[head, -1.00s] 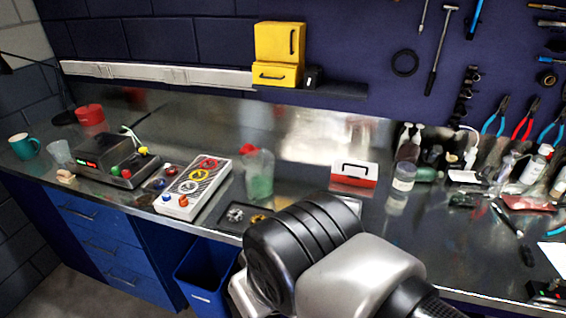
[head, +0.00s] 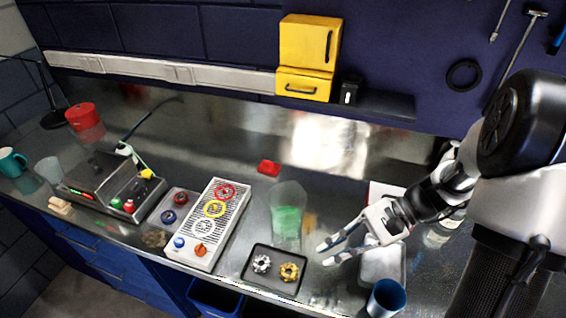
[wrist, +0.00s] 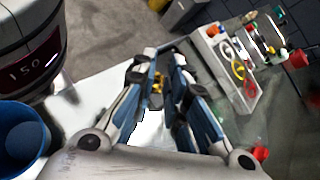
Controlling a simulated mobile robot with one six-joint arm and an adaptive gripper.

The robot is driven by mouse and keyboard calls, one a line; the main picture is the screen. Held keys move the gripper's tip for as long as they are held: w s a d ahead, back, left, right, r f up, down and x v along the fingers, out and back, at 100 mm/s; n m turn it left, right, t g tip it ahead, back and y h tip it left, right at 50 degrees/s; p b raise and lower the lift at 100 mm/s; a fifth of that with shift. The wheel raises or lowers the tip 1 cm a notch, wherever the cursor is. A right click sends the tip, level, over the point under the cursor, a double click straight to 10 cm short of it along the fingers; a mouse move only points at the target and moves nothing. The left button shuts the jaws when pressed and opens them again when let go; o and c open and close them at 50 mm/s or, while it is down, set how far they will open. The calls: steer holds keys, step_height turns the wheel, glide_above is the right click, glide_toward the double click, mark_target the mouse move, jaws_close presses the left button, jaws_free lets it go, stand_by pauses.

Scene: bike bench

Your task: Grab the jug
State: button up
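The jug (head: 287,222) is a clear container with green contents. It stands upright on the metal bench near the middle of the head view. In the wrist view only a faint greenish patch shows right of the fingers, and I cannot make out its shape. My gripper (head: 323,255) is right of the jug and apart from it, with its fingers pointing left. In the wrist view my gripper (wrist: 165,58) has its two fingers apart with nothing held between them.
A black tray (head: 253,279) with silver and gold parts lies in front of the jug. A small red block (head: 269,168) lies behind it. A white panel box (head: 197,252) stands to its left. A white tray (head: 393,262) and blue cup (head: 386,299) are near my gripper.

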steer(key=w+d+f+m+t+y+p, duration=0.1)
steer(key=f+m+t+y, duration=0.1)
steer(key=m, duration=0.1)
steer(key=w+d+f+m+t+y+p, duration=0.1)
steer(key=w+d+f+m+t, duration=0.1)
steer(key=w+d+f+m+t+y+p, duration=0.1)
steer(key=w+d+f+m+t+y, duration=0.1)
steer(key=f+m, duration=0.1)
steer(key=shift+w+f+m+t+y, duration=0.1)
steer(key=shift+m+t+y, duration=0.2)
steer(key=shift+t, duration=0.1)
steer(key=shift+w+a+f, duration=0.1)
steer(key=shift+f, duration=0.05)
steer(key=b, duration=0.1)
glide_toward(278, 241)
steer(key=a+r, duration=0.1)
steer(key=a, duration=0.1)
steer(key=w+a+r, duration=0.1)
steer(key=shift+w+a+r, duration=0.15)
steer(key=shift+a+r, duration=0.2)
steer(key=shift+a, duration=0.05)
steer(key=b+x, duration=0.1)
steer(key=x, duration=0.5)
steer(key=shift+r, duration=0.15)
steer(key=shift+a, duration=0.1)
jaws_close()
steer(key=shift+r, duration=0.15)
